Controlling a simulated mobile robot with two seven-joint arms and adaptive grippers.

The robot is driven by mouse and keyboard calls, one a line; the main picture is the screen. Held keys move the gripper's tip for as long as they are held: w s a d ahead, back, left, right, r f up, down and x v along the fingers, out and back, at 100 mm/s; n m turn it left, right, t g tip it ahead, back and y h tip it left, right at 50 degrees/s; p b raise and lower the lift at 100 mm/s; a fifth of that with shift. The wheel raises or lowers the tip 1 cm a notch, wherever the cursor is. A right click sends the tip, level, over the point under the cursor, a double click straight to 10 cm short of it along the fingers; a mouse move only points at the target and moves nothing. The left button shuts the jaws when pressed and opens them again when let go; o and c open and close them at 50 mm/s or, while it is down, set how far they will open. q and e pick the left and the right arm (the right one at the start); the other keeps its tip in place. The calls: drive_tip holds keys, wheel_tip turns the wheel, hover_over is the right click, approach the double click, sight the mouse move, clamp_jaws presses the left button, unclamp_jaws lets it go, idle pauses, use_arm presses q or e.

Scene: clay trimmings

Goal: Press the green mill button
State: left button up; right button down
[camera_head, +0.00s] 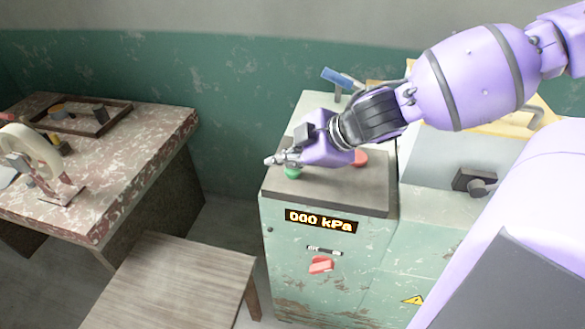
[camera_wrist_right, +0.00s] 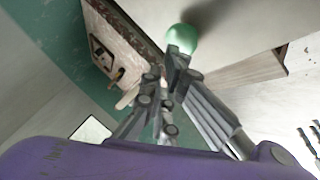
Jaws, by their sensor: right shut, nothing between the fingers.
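The green mill button (camera_head: 292,173) sits on the dark top of the mill cabinet (camera_head: 330,192), near its left front corner. In the right wrist view the green button (camera_wrist_right: 182,38) shows as a rounded green cap just past the fingertips. My right gripper (camera_head: 270,160) is shut and empty, its fingertips just above and left of the button in the head view. In the wrist view the shut fingers (camera_wrist_right: 178,58) overlap the lower part of the button. I cannot tell whether they touch it. My left gripper is not in view.
A red button (camera_head: 360,158) sits right of the green one, partly behind my gripper. The cabinet front has a display reading 000 kPa (camera_head: 321,221) and a red piece (camera_head: 320,265). A worn table (camera_head: 150,150) and a wooden stool (camera_head: 175,280) stand to the left.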

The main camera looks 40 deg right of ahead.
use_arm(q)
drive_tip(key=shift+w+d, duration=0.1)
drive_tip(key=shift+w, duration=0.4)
use_arm(e)
drive_tip(key=shift+f, duration=0.4)
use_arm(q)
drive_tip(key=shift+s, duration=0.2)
use_arm(e)
drive_tip(key=shift+r, duration=0.9)
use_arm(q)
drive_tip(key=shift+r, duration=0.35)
